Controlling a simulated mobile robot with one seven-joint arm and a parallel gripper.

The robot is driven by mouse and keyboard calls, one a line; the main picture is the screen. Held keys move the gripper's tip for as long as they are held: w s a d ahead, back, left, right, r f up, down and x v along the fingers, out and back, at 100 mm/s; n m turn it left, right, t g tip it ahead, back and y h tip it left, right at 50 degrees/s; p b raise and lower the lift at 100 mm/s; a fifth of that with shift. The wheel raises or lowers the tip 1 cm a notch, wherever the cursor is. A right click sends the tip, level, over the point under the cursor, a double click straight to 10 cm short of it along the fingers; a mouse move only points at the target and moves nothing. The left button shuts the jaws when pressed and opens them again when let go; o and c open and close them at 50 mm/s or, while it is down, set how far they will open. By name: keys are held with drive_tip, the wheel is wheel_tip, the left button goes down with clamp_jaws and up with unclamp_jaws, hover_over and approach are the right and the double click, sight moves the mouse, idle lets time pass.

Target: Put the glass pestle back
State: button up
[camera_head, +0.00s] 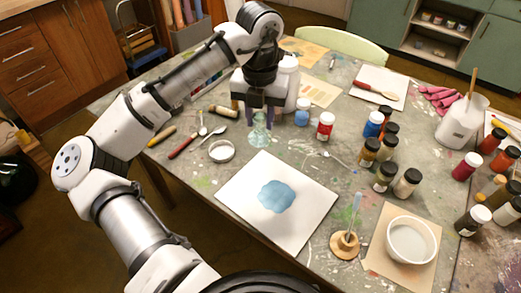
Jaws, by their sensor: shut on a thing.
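The glass pestle (259,136), clear pale green with a flared foot, is upright beneath my gripper (263,118) near the middle of the table. My gripper points down and its dark fingers are shut on the upper part of the pestle, which they partly hide. I cannot tell whether the foot touches the table. A round wooden stand (345,246) with an upright glass rod (353,212) is at the front right, beside a white bowl (423,240) on a brown sheet.
White paper with a blue blot (276,196) lies just in front of the pestle. A small white dish (222,151) and spoons are to the left. Paint jars (325,126) crowd the right, with a white jug (462,122) behind. Bare tabletop shows between the paper and the jars.

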wheel_tip(320, 180, down, 11)
drive_tip(key=shift+r+p, duration=0.1)
drive_tip(key=shift+p, duration=0.2)
drive_tip(key=shift+f, duration=0.25)
drive_tip(key=o, duration=0.8)
drive_tip(key=shift+o, duration=0.2)
drive_tip(key=shift+r, duration=0.15)
wheel_tip(320, 180, up, 12)
drive_tip(key=shift+r+b, duration=0.1)
drive_tip(key=shift+b, duration=0.5)
